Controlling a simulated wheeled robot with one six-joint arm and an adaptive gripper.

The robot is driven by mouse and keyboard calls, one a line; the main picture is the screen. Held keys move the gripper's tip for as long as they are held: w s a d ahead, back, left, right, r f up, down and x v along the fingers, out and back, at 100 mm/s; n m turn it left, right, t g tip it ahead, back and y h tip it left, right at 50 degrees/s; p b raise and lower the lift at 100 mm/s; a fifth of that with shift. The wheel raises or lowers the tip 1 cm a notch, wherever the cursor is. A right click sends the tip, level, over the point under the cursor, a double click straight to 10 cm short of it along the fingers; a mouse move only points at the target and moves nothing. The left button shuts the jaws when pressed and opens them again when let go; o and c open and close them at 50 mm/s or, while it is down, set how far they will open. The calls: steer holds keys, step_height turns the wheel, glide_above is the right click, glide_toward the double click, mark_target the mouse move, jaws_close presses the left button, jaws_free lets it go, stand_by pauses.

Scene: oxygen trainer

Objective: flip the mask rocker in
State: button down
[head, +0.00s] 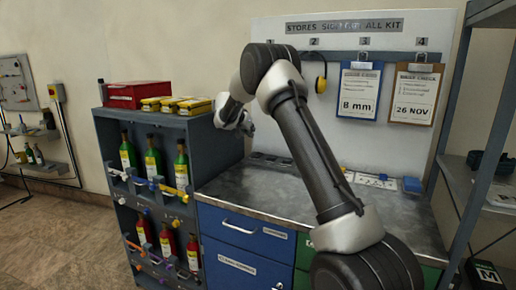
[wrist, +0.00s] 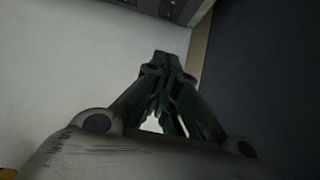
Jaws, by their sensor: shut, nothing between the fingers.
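I cannot make out a mask rocker in either view. My gripper (head: 248,127) shows small in the head view, above the gap between the bottle cabinet and the workbench, apart from both. In the wrist view my gripper (wrist: 162,62) is shut and empty, its fingertips together. A pale surface lies beyond it on the left and a dark one on the right. My arm hides part of the back board and bench in the head view.
The grey bottle cabinet (head: 104,140) stands left, with a red box (head: 132,94) and yellow cases on top. The metal workbench (head: 270,190) carries a white socket strip (head: 372,180) and a blue block (head: 412,186). Clipboards (head: 359,92) hang behind. A shelf rack (head: 478,140) stands right.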

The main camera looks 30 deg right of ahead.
steer(key=shift+d, duration=0.1)
glide_above(259, 154)
step_height(259, 154, down, 6)
steer(key=shift+f, duration=0.15)
step_height(259, 154, down, 3)
steer(key=shift+w+f, duration=0.1)
steer(key=shift+w, duration=0.05)
steer(key=shift+f, duration=0.35)
